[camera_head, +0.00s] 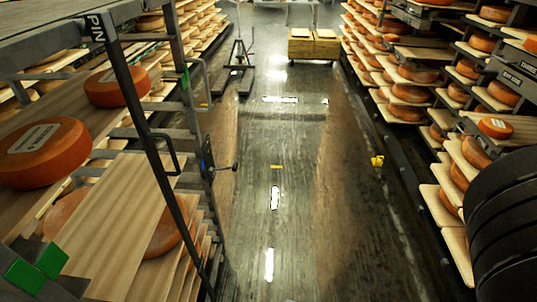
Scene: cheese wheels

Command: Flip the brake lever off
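A small dark lever with a round black knob (235,166) sticks out to the right from the side of the left rack (163,140), over the aisle. It looks like the brake lever, though it is small and its exact setting cannot be told. A dark mounting plate (207,158) with a bluish spot sits at its left end. My gripper is not clearly in view. A black ribbed part at the right edge looks like my own arm, and it is well apart from the lever.
The left rack bears wooden boards and orange cheese wheels (42,152). Two green blocks (52,260) show at lower left. Shelves of cheese (410,93) line the right side. A yellow cart (313,46) stands far back. The wet, shiny aisle floor (280,200) is mostly clear.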

